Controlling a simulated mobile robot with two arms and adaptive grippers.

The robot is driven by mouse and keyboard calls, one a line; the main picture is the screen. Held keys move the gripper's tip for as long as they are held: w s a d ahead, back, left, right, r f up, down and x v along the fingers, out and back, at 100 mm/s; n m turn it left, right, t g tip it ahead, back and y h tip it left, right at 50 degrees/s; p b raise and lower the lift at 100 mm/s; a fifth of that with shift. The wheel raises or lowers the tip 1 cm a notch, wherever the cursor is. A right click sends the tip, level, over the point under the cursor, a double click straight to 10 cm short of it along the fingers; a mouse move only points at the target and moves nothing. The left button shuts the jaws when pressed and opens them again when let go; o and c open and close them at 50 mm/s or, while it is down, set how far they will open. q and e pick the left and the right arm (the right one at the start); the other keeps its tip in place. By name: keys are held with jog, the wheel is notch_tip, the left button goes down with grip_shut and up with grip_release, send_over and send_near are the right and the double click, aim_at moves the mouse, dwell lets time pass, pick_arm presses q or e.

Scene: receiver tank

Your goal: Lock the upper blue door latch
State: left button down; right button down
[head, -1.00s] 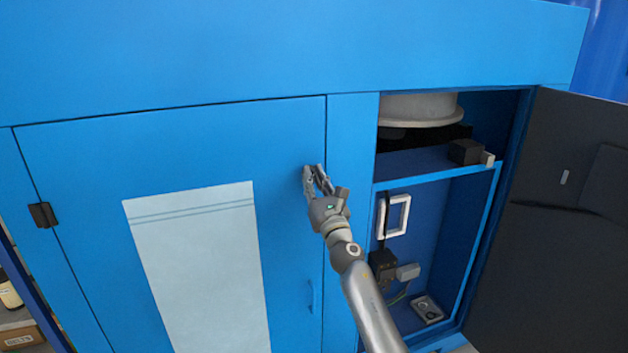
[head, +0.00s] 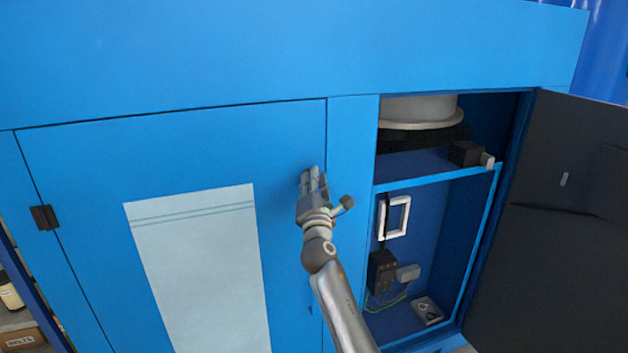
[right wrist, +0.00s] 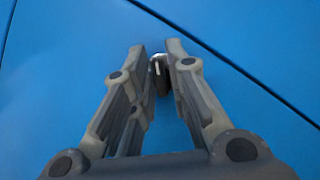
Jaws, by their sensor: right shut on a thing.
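The closed blue door (head: 285,140) with a pale panel fills the left and middle of the head view. My right gripper (head: 313,175) is at the door's upper right edge. In the right wrist view its fingers (right wrist: 164,58) are shut on the upper latch (right wrist: 160,70), a small dark piece with a bright metal end standing on the blue surface. The fingers hide the latch in the head view, and its exact turn cannot be told. My left gripper is not in view.
To the right, a compartment with a blue shelf (head: 420,163) stands open, its dark door (head: 560,230) swung out to the right. A white frame (head: 394,216) and a black box are inside. A hinge (head: 44,217) is on the blue door's left side.

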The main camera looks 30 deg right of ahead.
jog(key=shift+r+m+g+p, duration=0.1)
jog(key=shift+m+g+p, duration=0.9)
jog(key=shift+m, duration=1.2)
jog(key=shift+m+g+p, duration=0.7)
jog(key=shift+m+p, duration=0.5)
jog(key=shift+m, duration=1)
jog(key=c, duration=1.6)
grip_release()
jog(key=v, duration=1.2)
